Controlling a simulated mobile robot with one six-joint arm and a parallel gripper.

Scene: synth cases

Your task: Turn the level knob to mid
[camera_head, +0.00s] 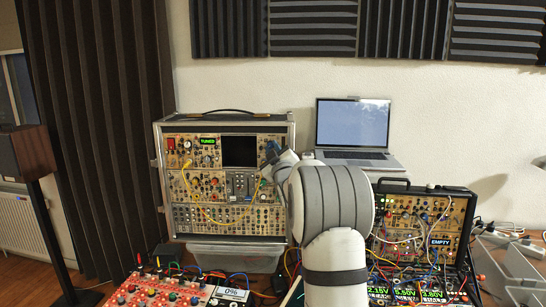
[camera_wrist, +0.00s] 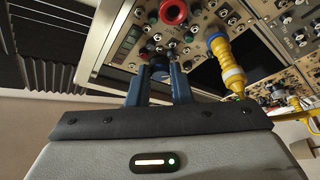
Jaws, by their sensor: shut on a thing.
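A dark knob (camera_wrist: 159,72) sits on the light panel of the synth case, between the tips of my blue fingers in the wrist view. My gripper (camera_wrist: 158,76) is shut on this knob. Its label cannot be read, and its pointer is hidden, so I cannot tell its setting. In the head view my gripper (camera_head: 271,151) is at the upper right of the tall synth case (camera_head: 292,131), just right of the black screen (camera_head: 239,151). The knob is hidden there by my gripper.
A yellow plug (camera_wrist: 230,68) stands out from the panel right of my fingers, close by. A red knob (camera_wrist: 173,11) is beyond. An open laptop (camera_head: 353,127) stands right of the case. A smaller case (camera_head: 423,187) and a red-panelled unit (camera_head: 154,292) with cables are lower.

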